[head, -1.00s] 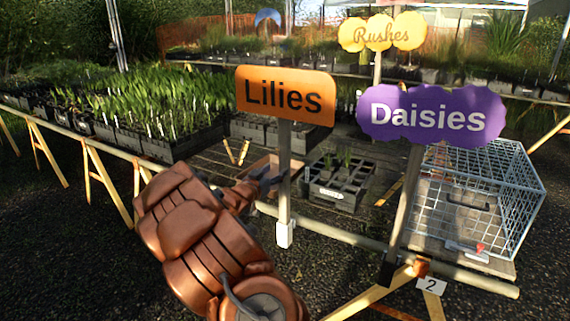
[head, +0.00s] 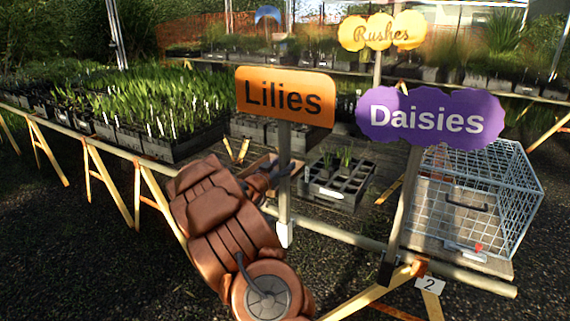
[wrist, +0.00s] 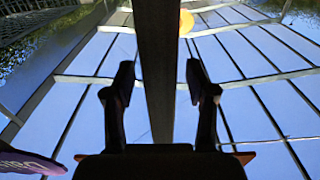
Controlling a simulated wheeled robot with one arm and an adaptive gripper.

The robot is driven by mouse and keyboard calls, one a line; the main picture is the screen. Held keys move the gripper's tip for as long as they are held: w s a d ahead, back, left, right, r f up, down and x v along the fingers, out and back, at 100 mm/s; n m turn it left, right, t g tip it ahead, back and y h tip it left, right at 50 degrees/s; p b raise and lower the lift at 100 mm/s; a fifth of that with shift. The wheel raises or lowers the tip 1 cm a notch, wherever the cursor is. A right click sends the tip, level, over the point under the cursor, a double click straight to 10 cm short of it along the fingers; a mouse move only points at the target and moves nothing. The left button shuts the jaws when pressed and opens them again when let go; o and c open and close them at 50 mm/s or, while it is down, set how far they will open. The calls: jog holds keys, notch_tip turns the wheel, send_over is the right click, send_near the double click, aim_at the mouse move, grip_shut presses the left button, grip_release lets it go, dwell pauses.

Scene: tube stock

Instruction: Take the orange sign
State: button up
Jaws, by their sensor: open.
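The orange sign (head: 285,95) reads "Lilies" and stands upright on a pale wooden post (head: 284,190) in the head view. My gripper (head: 272,178) is at the post, well below the sign board, coming from the left. In the wrist view, my gripper (wrist: 160,78) is open, with one dark finger on each side of the post (wrist: 158,50). Neither finger visibly touches it. I cannot tell how deep the post sits between them. Thin orange edges (wrist: 245,157) show beside the gripper body, which hides the rest there.
A purple "Daisies" sign (head: 430,118) on a tilted post stands close on the right. A wire cage (head: 475,200) and a seedling tray (head: 337,182) are on the table (head: 350,237). A yellow "Rushes" sign (head: 382,33) is farther back. Plant trays (head: 175,145) fill the left.

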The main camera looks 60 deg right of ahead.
aim_at(282, 130)
grip_shut()
dwell(0.8)
jog(key=shift+r, duration=0.1)
jog(key=shift+r+p, duration=4.45)
jog(key=shift+r, duration=1.8)
